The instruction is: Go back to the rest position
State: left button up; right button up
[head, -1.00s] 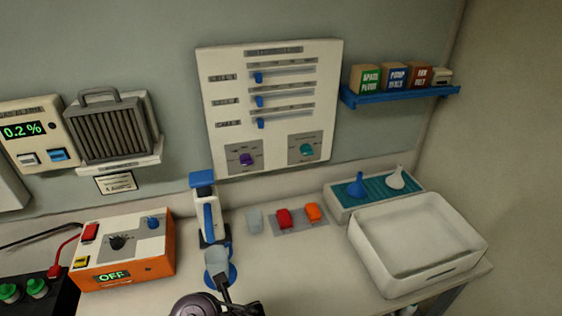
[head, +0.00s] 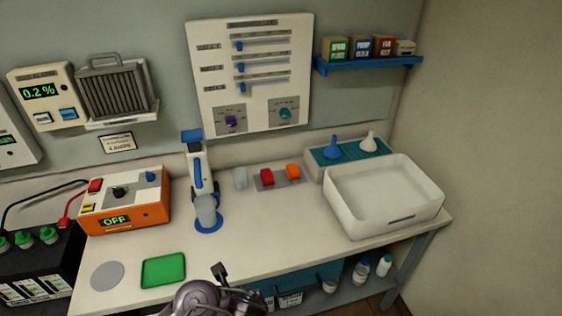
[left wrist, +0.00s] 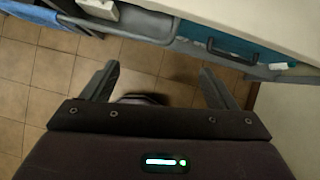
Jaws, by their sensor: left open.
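My left gripper (head: 240,284) shows at the bottom centre of the head view, in front of the bench's front edge. In the left wrist view its two fingers (left wrist: 158,85) are spread wide with nothing between them, above the tiled floor. The bench edge lies beyond the fingertips. My right gripper is in neither view.
The white bench (head: 265,237) holds an orange power box (head: 125,215), a blue-and-white stand (head: 195,172) with a clear cup (head: 206,210), a green tray (head: 163,270) and a white basin (head: 385,225). Bottles (head: 360,271) stand on a lower shelf. Open floor shows in the left wrist view.

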pick_arm(q)
jog(key=s+a+f+n+g+h+b, duration=0.1)
jog(key=s+f+n+g+h+b, duration=0.15)
jog(key=f+n, duration=0.95)
jog(key=s+f+n+g+h+b, duration=0.2)
jog(key=s+f+n+g+b, duration=0.15)
jog(key=f, duration=1.75)
jog(key=s+a+f+n+b, duration=0.1)
jog(key=s+a+f+n, duration=0.3)
jog(key=s+f, duration=0.2)
jog(key=s+a+f+n+t+y+b, duration=0.1)
jog(key=s+a+f+n+b, duration=0.1)
jog(key=s+a+f+n, duration=0.2)
jog(key=s+a+f+n+y+b, duration=0.1)
jog(key=s+a+f+n, duration=0.3)
jog(key=s+f, duration=0.6)
jog(key=shift+s+f+n+b, duration=0.25)
jog(key=shift+s+n+b, duration=0.15)
jog(key=shift+s, duration=0.75)
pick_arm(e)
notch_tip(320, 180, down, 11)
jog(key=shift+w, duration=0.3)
